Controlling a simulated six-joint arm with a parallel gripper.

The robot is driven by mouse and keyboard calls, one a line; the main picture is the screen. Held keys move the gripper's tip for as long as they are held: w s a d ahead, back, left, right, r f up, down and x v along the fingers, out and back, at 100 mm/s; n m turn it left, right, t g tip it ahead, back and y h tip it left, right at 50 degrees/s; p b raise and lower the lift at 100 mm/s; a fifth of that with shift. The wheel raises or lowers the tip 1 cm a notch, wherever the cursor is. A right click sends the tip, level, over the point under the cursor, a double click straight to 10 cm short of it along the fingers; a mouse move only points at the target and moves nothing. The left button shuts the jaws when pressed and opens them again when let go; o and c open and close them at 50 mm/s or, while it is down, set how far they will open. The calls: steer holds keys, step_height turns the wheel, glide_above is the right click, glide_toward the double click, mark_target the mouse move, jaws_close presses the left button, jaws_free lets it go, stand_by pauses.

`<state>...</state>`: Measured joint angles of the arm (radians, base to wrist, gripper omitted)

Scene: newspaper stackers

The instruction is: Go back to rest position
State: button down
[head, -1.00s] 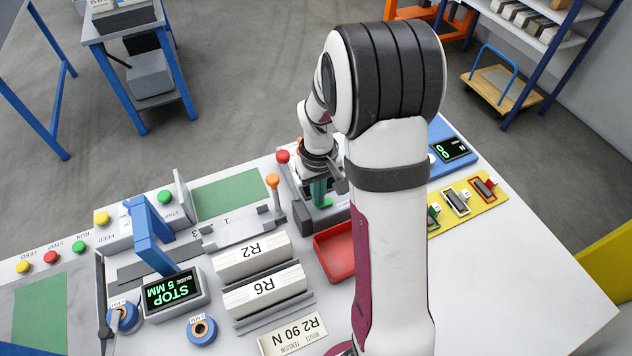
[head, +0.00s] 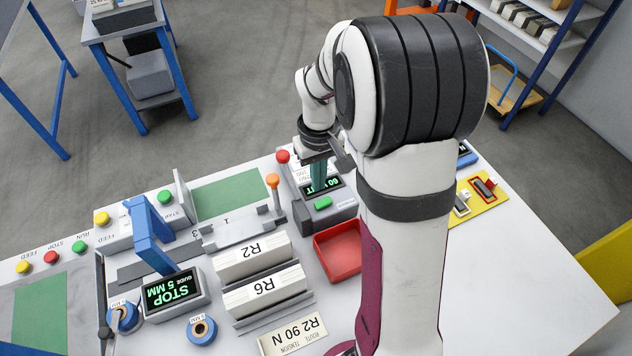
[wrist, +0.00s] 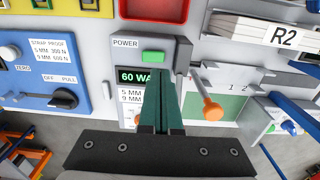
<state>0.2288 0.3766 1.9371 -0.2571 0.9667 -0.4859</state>
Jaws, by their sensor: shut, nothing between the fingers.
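My gripper (head: 319,177) is above the strap machine (head: 322,207) at the back of the table, partly in front of its display. In the wrist view my gripper (wrist: 163,85) shows two green fingers closed together with nothing between them. They point at the machine's green display reading "60 WA…" (wrist: 132,76), just below the green button (wrist: 153,56). The green button also shows in the head view (head: 322,203), clear of the fingers. The fingers appear apart from the machine, though the exact gap cannot be told.
A red tray (head: 338,251) is beside the machine. Bundles marked R2 (head: 250,255) and R6 (head: 263,290) sit in a rack. An orange-knobbed lever (head: 273,182) stands left of my gripper. A yellow panel (head: 489,200) is to the right. The right front table is clear.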

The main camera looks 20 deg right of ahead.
steer(key=shift+r, duration=0.4)
steer(key=s+a+r+m, duration=0.2)
steer(key=s+a, duration=0.2)
steer(key=s, duration=0.3)
steer(key=s+a+r+m+y, duration=0.1)
steer(key=s+a+r, duration=0.2)
steer(key=s, duration=0.5)
steer(key=s+a+r+m, duration=0.2)
steer(key=s+a, duration=0.2)
steer(key=s, duration=0.3)
steer(key=shift+s+a+r+m+y, duration=0.2)
steer(key=shift+s+a+m+y, duration=0.1)
steer(key=shift+s+a+y, duration=0.1)
